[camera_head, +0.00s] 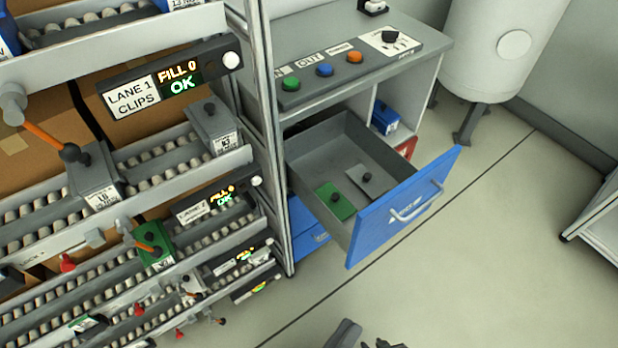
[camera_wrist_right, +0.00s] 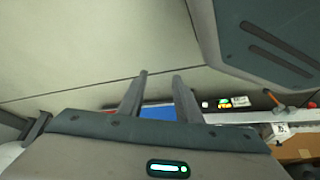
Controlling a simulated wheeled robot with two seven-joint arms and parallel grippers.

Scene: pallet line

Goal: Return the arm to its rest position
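My right gripper (camera_wrist_right: 160,75) shows in the right wrist view with its two fingers apart and nothing between them. It is over open floor, with the blue drawer front and the rack beyond it, upside down in that view. Dark parts of my own body show at the bottom edge of the head view; I cannot tell which arm they belong to. My left gripper is not in view.
An open drawer (camera_head: 409,204) with a blue front juts from the grey cabinet (camera_head: 300,95); a green block (camera_head: 335,202) and a grey block (camera_head: 366,180) lie inside. A roller rack (camera_head: 190,185) stands at left. A white tank (camera_head: 490,40) stands behind.

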